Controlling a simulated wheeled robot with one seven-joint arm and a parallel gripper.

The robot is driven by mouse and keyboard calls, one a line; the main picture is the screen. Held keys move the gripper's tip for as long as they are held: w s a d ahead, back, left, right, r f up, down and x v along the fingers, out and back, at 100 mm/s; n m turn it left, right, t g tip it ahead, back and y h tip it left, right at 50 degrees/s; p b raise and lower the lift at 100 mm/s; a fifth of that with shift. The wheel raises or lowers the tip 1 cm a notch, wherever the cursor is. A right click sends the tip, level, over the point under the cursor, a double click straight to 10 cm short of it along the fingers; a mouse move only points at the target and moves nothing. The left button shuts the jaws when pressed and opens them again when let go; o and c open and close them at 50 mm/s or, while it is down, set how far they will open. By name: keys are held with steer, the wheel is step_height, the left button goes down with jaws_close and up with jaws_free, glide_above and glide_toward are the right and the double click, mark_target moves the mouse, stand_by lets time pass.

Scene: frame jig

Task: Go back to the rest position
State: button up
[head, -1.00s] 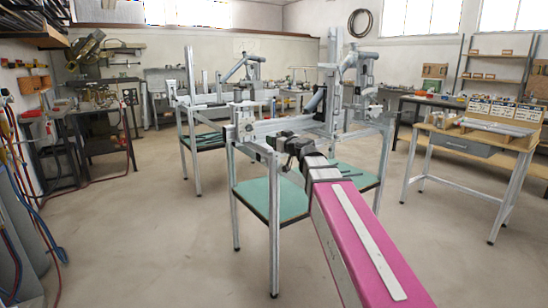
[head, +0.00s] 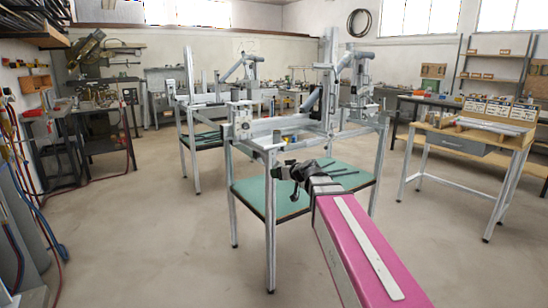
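My gripper (head: 286,171), dark and small, is at the far end of my pink arm (head: 362,245). It shows in front of the aluminium frame jig (head: 252,142), below its top beam and over the green lower shelf (head: 262,195) in the picture. No held object can be made out, and the fingers are too small and dark to tell whether they are apart. A small dark and yellowish piece (head: 288,139) sits at the jig's top beam, clear of my gripper.
Dark bars (head: 338,172) lie on the green shelf. A second jig stand (head: 193,120) is behind left. A wooden-topped workbench (head: 480,135) stands right. Hoses (head: 30,205) hang at the left edge. The floor (head: 150,235) is open at front left.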

steer(key=s+d+f+m+g+h, duration=0.2)
steer(key=s+d+f, duration=0.3)
steer(key=f, duration=0.5)
steer(key=s+d+f+m+g+h, duration=0.2)
steer(key=s+d+f+g+h, duration=0.2)
steer(key=s+f, duration=0.5)
steer(key=s+d+f+m+g+h, duration=0.2)
steer(key=s+d+f+g, duration=0.2)
steer(key=s+d+f, duration=0.3)
step_height(320, 180, down, 4)
steer(key=shift+s+f+m+g+h, duration=0.1)
steer(key=shift+s+m+g+h, duration=0.2)
steer(key=shift+s+g+h, duration=0.15)
